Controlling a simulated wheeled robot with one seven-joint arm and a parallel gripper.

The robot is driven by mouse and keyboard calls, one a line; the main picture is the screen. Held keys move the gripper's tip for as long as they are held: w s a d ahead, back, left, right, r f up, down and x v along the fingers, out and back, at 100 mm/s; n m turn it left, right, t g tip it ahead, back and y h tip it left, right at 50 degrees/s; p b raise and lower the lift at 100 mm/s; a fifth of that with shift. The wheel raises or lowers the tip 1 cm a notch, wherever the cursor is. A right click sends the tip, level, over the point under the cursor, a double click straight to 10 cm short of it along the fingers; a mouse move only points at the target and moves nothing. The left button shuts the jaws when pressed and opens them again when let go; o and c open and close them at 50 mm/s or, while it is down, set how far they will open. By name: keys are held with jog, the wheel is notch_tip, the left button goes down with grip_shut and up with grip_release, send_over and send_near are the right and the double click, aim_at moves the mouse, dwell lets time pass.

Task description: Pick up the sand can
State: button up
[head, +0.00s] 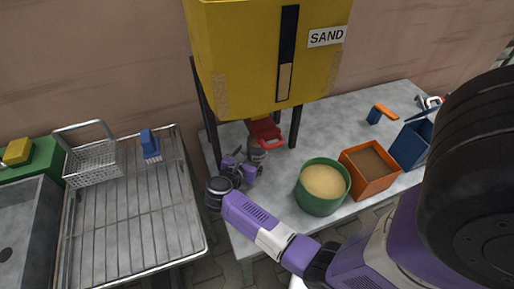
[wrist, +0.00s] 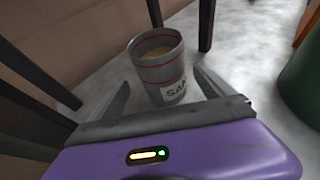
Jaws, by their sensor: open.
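The sand can (wrist: 160,72) is a grey metal can with red bands and a white label reading "SA…". It stands upright on the grey table (head: 330,130), with pale sand visible inside. In the head view the can (head: 257,153) is below the yellow hopper, partly hidden by my gripper (head: 243,168). In the wrist view my gripper (wrist: 163,82) is open, with one finger on each side of the can. I cannot tell whether either finger touches it.
The yellow SAND hopper (head: 235,55) stands over the can on dark legs (wrist: 205,22), with a red chute piece (head: 265,131). A green tub of sand (head: 322,187), an orange box (head: 370,170) and a blue box (head: 410,146) stand right. A wire rack (head: 135,210) is left.

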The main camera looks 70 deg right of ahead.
jog(key=shift+s+x, duration=0.2)
jog(key=shift+x, duration=2.1)
jog(key=shift+r, duration=0.1)
jog(key=c, duration=1.5)
jog(key=shift+c, duration=0.2)
jog(key=shift+a+r, duration=0.1)
